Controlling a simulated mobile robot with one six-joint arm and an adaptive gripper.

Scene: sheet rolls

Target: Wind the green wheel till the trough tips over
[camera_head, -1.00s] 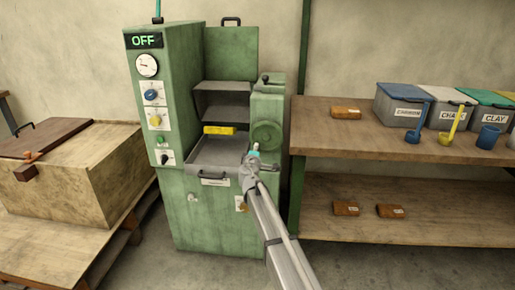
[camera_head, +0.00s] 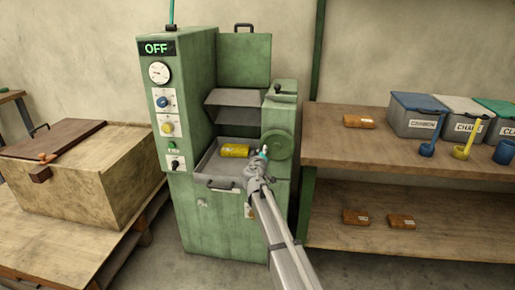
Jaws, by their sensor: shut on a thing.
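The green wheel (camera_head: 280,144) is on the right front of the green machine (camera_head: 218,215). My gripper (camera_head: 264,153) is shut at the wheel's lower left edge, with a small teal and white tip showing there; the exact grip is partly hidden by the gripper. Grey sloping metal plates (camera_head: 236,97) sit in the machine's opening; I cannot tell for sure which part is the trough. A yellow roll-like piece (camera_head: 235,151) lies in the grey front tray (camera_head: 208,167).
The machine's display (camera_head: 157,48) reads OFF. Knobs and a gauge (camera_head: 159,73) are below it. A wooden chest (camera_head: 75,180) stands left. A wooden shelf (camera_head: 345,150) at right bears bins, scoops and brown blocks.

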